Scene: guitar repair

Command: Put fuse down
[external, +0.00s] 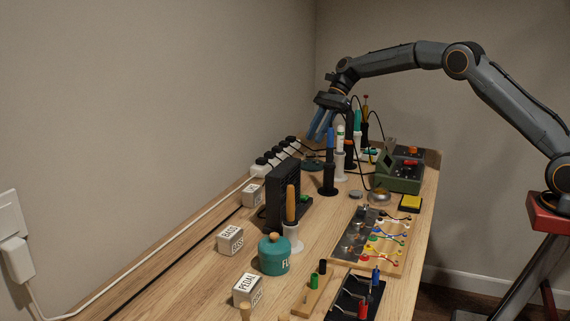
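My gripper (320,128) hangs over the far part of the wooden workbench (195,283), with its blue fingers pointing down. I cannot make out a fuse anywhere, neither between the fingers nor on the bench.
A power strip (262,170) with plugs runs along the wall. A black upright box (284,197), a teal pot (274,256), labelled blocks (230,240), a wired board (372,242) and a green device (399,177) crowd the bench. Several upright tools stand near my gripper. The front left bench is clear.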

